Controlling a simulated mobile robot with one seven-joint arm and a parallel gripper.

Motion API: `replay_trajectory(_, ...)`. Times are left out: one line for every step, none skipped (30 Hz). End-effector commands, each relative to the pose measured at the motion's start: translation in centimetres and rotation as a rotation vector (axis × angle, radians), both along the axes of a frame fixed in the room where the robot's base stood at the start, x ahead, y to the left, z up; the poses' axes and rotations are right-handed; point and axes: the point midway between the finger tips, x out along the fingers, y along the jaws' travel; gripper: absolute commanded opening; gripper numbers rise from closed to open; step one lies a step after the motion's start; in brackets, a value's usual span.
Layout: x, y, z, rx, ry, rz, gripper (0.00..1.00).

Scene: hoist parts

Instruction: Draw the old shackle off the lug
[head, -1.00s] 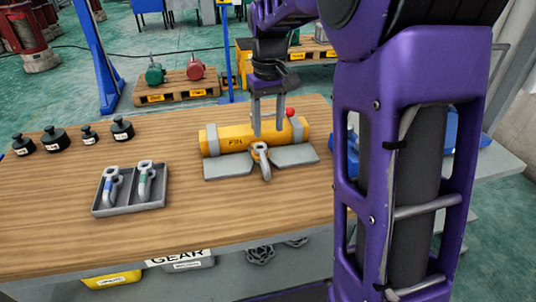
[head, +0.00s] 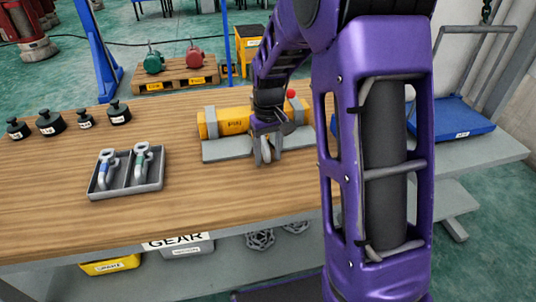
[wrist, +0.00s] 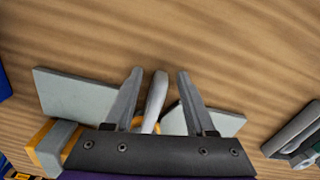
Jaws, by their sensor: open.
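The old shackle is a grey metal loop (wrist: 155,98) on the lug at the front of a yellow cylinder (head: 232,121). In the wrist view it stands between the two fingers of my gripper (wrist: 158,88), with a gap on each side. My gripper (head: 266,160) also shows in the head view, pointing down at the front of the cylinder, open around the shackle. A bit of the orange lug (wrist: 137,122) shows beside the left finger. The shackle's pin and most of the lug are hidden by my gripper.
A grey tray (head: 128,190) with two shackles, one marked blue and one green, lies on the wooden table (head: 60,220) to the left. Several dark weights (head: 50,123) stand at the far left. Grey plates (head: 228,149) support the cylinder. Table room in front is clear.

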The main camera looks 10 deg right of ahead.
Motion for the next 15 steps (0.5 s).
replay_trajectory(0.00, 0.00, -0.06, 0.000, 0.000, 0.000, 0.55)
replay_trajectory(0.00, 0.00, -0.07, 0.000, 0.000, 0.000, 0.55)
replay_trajectory(0.01, 0.00, -0.06, 0.000, 0.000, 0.000, 0.55)
replay_trajectory(0.01, 0.00, -0.05, 0.000, 0.000, 0.000, 0.55)
replay_trajectory(0.01, 0.00, -0.05, 0.000, 0.000, 0.000, 0.55)
replay_trajectory(0.01, 0.00, -0.04, 0.000, 0.000, 0.000, 0.55)
replay_trajectory(0.01, 0.00, -0.04, 0.000, 0.000, 0.000, 0.55)
replay_trajectory(0.01, 0.00, -0.04, 0.000, -0.001, 0.000, 0.54)
replay_trajectory(0.02, 0.00, -0.03, 0.000, -0.001, 0.000, 0.46)
replay_trajectory(0.02, 0.00, -0.03, 0.000, -0.001, 0.000, 0.41)
replay_trajectory(0.02, 0.00, -0.02, 0.000, -0.001, 0.000, 0.35)
replay_trajectory(0.02, 0.00, -0.02, 0.000, -0.001, 0.000, 0.28)
replay_trajectory(0.02, 0.00, -0.02, 0.000, -0.001, 0.000, 0.23)
replay_trajectory(0.02, 0.00, -0.02, 0.000, -0.001, 0.000, 0.17)
replay_trajectory(0.02, 0.00, -0.01, 0.000, -0.001, 0.000, 0.10)
